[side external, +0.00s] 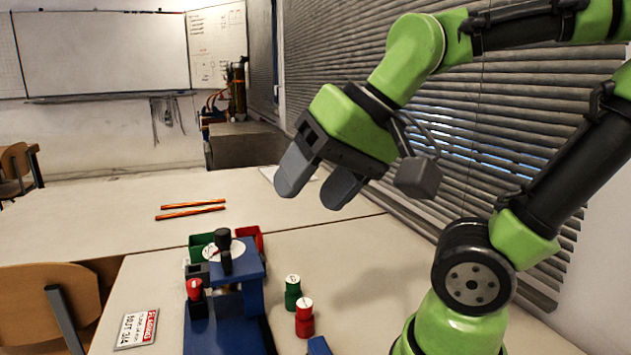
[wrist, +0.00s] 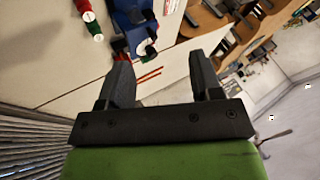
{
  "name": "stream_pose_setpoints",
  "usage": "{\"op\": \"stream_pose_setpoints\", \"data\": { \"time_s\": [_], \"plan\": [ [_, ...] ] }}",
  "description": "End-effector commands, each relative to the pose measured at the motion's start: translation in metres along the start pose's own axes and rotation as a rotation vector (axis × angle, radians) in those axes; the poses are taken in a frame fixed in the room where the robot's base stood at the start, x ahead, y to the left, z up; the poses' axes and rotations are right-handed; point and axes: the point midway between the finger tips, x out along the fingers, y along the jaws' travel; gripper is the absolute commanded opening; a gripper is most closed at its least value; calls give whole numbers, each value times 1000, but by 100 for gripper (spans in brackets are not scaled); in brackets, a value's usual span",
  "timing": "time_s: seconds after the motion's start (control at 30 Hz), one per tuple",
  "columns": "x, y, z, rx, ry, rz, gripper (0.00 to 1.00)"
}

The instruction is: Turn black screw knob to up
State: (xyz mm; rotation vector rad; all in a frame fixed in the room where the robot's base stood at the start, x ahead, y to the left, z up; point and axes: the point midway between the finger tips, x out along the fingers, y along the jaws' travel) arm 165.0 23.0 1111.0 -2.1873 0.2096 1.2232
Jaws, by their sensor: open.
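The blue gauge rig (side external: 228,325) stands on the near table in the side view. Two dark knob-like parts show at its top: a black knob (side external: 226,263) in front and another black knob (side external: 223,238) just behind, by a white disc. I cannot tell which is the screw knob, nor which way it points. A red knob (side external: 194,289) sits at the rig's left. My gripper (side external: 310,196) is open and empty, above and to the right of the rig, apart from it. In the wrist view, the rig (wrist: 126,14) is partly cut off beyond the open fingers (wrist: 160,62).
A white sign (side external: 137,328) lies left. Orange pencils (side external: 190,210) lie on the far table.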

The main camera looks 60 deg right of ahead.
Motion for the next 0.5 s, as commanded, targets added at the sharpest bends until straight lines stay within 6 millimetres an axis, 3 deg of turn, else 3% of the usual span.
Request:
{"op": "stream_pose_setpoints", "data": {
  "time_s": [0.33, 0.5],
  "plan": [
    [2, -2, -7, 10, -8, 21, 59],
    [20, -10, -44, 54, -33, 132, 59]
  ]
}}
